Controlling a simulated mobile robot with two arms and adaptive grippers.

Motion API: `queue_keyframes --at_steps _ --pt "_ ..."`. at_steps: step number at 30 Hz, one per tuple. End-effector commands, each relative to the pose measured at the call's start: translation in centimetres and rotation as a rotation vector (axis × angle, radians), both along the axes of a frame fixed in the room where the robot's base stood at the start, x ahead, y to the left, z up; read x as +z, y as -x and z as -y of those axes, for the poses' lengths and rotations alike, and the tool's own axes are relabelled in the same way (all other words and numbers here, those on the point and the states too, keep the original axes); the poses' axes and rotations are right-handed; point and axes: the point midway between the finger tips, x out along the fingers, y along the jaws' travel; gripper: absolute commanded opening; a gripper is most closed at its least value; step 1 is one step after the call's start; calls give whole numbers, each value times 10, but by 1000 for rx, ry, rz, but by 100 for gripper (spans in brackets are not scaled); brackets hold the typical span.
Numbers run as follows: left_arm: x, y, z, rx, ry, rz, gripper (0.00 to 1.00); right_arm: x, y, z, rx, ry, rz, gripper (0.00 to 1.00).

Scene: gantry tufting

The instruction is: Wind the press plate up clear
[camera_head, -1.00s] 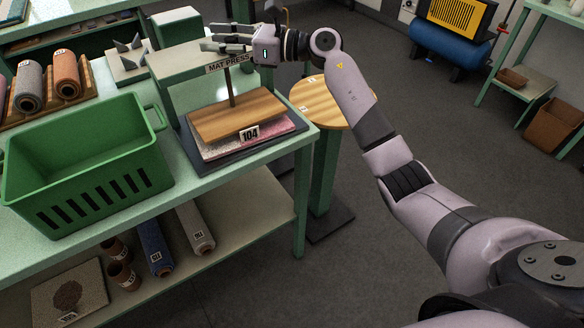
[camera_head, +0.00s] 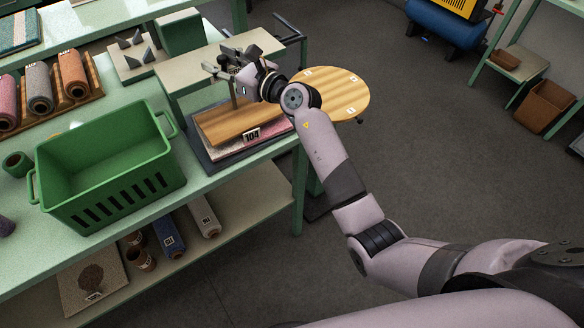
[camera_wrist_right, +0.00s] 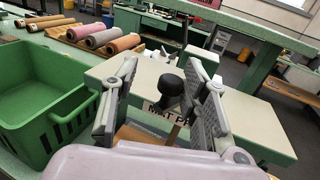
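The mat press has a pale crossbeam (camera_head: 212,62) on a green frame. Its wooden press plate (camera_head: 228,123), tagged 104, lies low over a pink and white mat (camera_head: 268,139), with no clear gap visible. A thin spindle (camera_head: 234,96) rises from the plate to the beam. My right gripper (camera_head: 228,60) is above the beam. In the right wrist view its fingers (camera_wrist_right: 160,100) are spread on either side of a black knob (camera_wrist_right: 170,86), apparently without gripping it. Contact with the knob cannot be told. My left gripper is not in view.
A green basket (camera_head: 105,165) stands left of the press. Yarn rolls (camera_head: 40,85) lie in a rack behind it. A round wooden stool top (camera_head: 335,92) is close right of the press. A spiked block (camera_head: 133,52) sits behind.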

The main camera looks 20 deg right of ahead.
Motion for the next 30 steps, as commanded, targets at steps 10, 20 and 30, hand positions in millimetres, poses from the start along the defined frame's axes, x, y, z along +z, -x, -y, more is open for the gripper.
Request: queue_keyframes --at_steps 10,20,30 --pt "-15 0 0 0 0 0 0 -3 56 42 2 2 -1 39" --pt "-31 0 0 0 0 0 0 -4 109 82 2 2 -1 39" --pt "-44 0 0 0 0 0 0 -66 106 78 40 -263 -193 39"
